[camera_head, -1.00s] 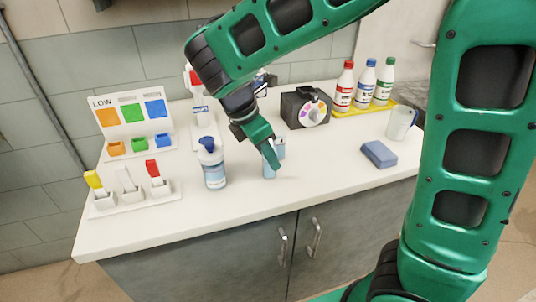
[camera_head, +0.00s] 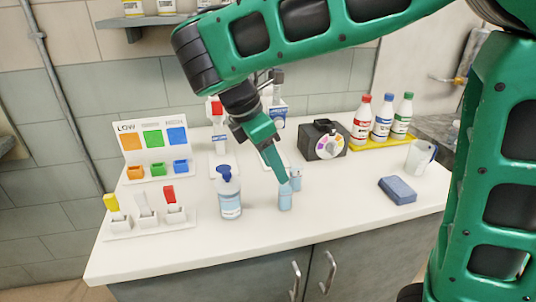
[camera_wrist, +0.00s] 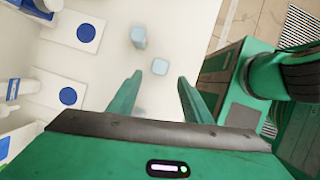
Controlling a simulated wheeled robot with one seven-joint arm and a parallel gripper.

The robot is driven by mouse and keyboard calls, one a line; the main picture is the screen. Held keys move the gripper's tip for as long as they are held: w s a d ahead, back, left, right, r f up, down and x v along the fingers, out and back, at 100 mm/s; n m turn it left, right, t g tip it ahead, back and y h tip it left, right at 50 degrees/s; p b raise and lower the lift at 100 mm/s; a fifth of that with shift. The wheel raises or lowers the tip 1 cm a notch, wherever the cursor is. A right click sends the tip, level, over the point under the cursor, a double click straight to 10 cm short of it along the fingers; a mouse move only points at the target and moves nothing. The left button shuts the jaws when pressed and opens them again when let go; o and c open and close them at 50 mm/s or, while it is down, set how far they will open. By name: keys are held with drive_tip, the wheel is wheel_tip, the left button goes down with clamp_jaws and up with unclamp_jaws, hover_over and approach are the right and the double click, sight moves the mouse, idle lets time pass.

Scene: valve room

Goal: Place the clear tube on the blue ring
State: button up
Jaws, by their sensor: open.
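Two small pale-blue, see-through tubes stand upright on the white counter: a front one (camera_head: 285,197) and a back one (camera_head: 296,181). In the wrist view they show as a nearer tube (camera_wrist: 160,67) and a farther one (camera_wrist: 138,38). My gripper (camera_head: 283,178) points down just above and behind the front tube. In the wrist view my gripper (camera_wrist: 160,92) has its fingers apart with nothing between them. Two blue round marks, an upper one (camera_wrist: 86,33) and a lower one (camera_wrist: 68,96), lie on white plates; I cannot tell whether either is the ring.
A pump bottle (camera_head: 230,197) stands left of the tubes, beyond it a chart stand (camera_head: 153,137) and switches (camera_head: 145,218). A dial box (camera_head: 322,143), several capped bottles (camera_head: 382,122), a beaker (camera_head: 420,155) and a blue sponge (camera_head: 397,190) are right. The front counter is clear.

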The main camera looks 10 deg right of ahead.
drive_tip(key=shift+v, duration=1.6)
drive_tip(key=shift+d, duration=0.1)
